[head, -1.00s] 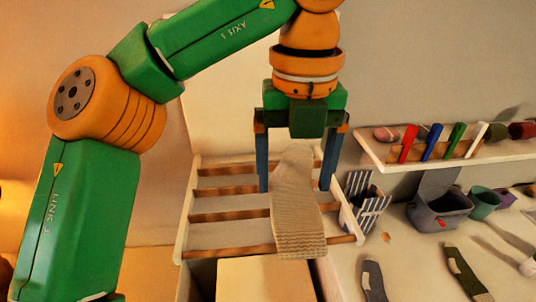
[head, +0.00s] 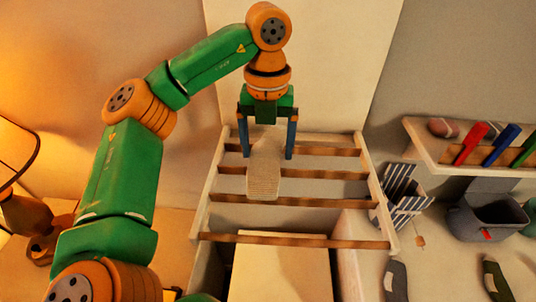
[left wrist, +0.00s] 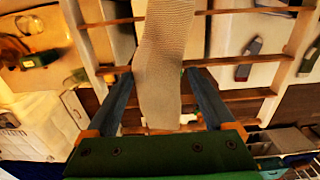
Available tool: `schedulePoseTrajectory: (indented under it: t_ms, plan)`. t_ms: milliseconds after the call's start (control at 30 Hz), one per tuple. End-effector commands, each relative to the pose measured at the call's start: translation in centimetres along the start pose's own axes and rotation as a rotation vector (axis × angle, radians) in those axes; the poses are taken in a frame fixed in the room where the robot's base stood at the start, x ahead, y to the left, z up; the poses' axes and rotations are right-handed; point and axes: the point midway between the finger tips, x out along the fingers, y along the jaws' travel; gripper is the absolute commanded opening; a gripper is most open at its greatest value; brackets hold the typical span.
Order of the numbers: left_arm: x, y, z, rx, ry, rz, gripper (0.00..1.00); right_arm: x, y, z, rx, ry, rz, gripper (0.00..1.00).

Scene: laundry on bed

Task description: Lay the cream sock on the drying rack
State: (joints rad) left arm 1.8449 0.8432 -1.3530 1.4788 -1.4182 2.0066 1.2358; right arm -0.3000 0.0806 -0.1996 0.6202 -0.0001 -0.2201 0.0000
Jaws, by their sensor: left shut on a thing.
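The cream sock (head: 264,178) is a ribbed, knitted piece. It hangs from my left gripper (head: 267,152) at the back of the drying rack (head: 300,242). The rack has pale side rails and several brown wooden bars. The sock's free end overlaps the middle bars in the head view; I cannot tell how firmly it rests on them. My left gripper is shut on the sock, its blue fingers on either side. In the left wrist view the sock (left wrist: 168,60) runs from between the fingers across the bars. My right gripper is not in view.
A striped container (head: 402,195) stands right of the rack. A shelf (head: 430,150) holding coloured pegs is at the right, with a grey bin (head: 490,218) below. A dark sock (head: 397,278) lies at the lower right. A lamp (head: 15,155) stands at the left.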

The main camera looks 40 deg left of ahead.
Motion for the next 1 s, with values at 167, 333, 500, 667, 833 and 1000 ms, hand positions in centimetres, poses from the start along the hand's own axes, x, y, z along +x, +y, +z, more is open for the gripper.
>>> schedulePoseTrajectory:
  t_ms: [167,333,500,667,833,1000]
  plan:
    - [2.1,0.0,-0.1,0.001,0.000,-0.001,0.35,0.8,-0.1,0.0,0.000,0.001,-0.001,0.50]
    - [1.9,-0.1,-0.1,0.000,0.000,-0.001,0.35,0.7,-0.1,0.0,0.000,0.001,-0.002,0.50]
    - [2.2,-0.1,-0.1,0.000,0.000,-0.002,0.98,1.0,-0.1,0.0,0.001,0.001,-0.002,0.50]
    - [2.2,-0.1,-0.1,0.000,0.000,-0.002,1.00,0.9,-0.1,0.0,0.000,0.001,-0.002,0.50]
    - [1.4,-0.1,-0.1,0.000,-0.001,-0.001,1.00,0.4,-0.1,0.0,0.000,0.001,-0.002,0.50]
    - [-2.6,-0.1,0.0,-0.002,-0.005,-0.004,1.00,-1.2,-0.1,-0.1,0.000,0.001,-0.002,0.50]
